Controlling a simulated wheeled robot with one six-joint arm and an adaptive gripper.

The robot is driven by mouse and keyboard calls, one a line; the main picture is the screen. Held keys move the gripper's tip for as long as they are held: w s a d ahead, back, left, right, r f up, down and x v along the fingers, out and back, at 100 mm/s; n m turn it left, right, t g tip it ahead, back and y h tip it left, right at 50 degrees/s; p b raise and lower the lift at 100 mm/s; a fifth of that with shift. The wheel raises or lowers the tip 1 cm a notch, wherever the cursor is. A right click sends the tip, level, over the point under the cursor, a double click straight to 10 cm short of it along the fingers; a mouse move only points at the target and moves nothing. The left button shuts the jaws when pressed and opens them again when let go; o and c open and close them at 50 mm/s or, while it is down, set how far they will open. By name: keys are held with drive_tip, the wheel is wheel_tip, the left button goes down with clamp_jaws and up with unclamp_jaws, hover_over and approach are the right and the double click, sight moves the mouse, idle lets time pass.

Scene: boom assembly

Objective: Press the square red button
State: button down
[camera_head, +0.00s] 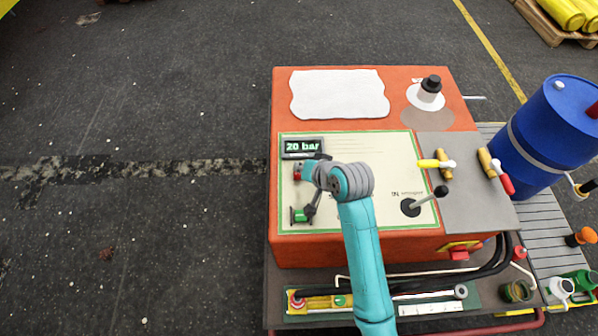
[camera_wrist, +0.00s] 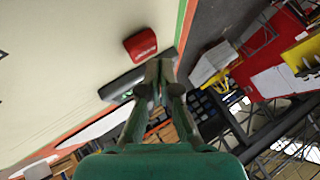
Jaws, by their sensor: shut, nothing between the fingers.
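The square red button (camera_head: 298,173) is on the pale panel, just below the dark "20 bar" display (camera_head: 302,147), near the panel's left edge. In the wrist view it is a red block (camera_wrist: 141,45) with small light lettering, seen whole. My gripper (camera_wrist: 160,66) is shut and empty. In that view its fingertips appear just below and right of the button, overlapping the end of the display (camera_wrist: 122,85). I see no clear contact with the button. In the head view my arm's wrist crowds the button's right side and the gripper is mostly hidden.
A green fitting (camera_head: 300,215) with a dark part lies below the button. A black-knobbed lever (camera_head: 425,200) and yellow- and red-handled valves (camera_head: 437,164) are farther right. A blue barrel (camera_head: 545,135) stands at the right. The floor left of the orange cabinet (camera_head: 350,247) is clear.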

drive_tip(key=shift+r, duration=0.3)
drive_tip(key=shift+r, duration=2.4)
